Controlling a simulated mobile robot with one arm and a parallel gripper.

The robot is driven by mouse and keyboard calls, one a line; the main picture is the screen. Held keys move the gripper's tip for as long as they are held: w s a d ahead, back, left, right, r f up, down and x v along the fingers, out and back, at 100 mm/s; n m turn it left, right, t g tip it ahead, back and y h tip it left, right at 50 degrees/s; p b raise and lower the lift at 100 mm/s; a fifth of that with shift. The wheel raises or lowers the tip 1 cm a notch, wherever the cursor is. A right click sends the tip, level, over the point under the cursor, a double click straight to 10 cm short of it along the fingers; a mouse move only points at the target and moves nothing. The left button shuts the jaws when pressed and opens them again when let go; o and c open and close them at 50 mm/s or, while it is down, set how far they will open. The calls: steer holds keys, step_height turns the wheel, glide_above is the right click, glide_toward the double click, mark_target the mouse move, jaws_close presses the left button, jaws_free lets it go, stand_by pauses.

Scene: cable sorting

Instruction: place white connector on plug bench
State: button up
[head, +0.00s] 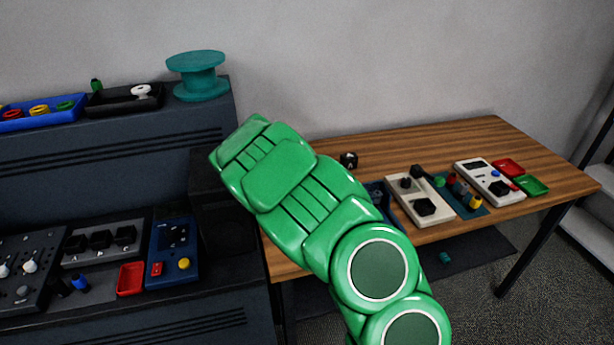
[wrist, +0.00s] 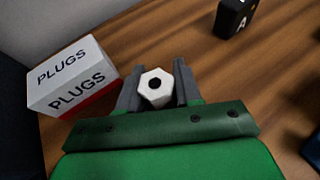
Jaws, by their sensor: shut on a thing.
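In the wrist view my gripper (wrist: 157,85) is shut on a white hexagonal connector (wrist: 159,97) with a dark round hole facing the camera. The connector sits between the two grey fingers, over the brown wooden bench (wrist: 225,75). I cannot tell whether it touches the wood. A white and red block labelled PLUGS (wrist: 72,78) stands on the bench just left of the gripper. In the head view the same wooden bench (head: 450,145) is at the right. There my green arm hides the gripper, the connector and the PLUGS block.
A black block marked A (wrist: 235,17) stands behind right on the bench; it also shows in the head view (head: 348,160). Pale device panels (head: 422,196) and red and green trays (head: 531,185) lie further right. A dark shelf unit (head: 120,145) with a teal spool (head: 197,76) stands left.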

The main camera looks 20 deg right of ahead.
steer(key=shift+f, duration=1.05)
steer(key=shift+f, duration=0.2)
steer(key=o, duration=1)
steer(key=shift+o, duration=0.2)
steer(key=shift+r, duration=0.15)
steer(key=shift+s+a+r, duration=0.25)
steer(key=shift+s, duration=0.1)
steer(key=shift+v, duration=0.95)
steer(key=shift+s+r, duration=0.1)
steer(key=shift+r, duration=3.4)
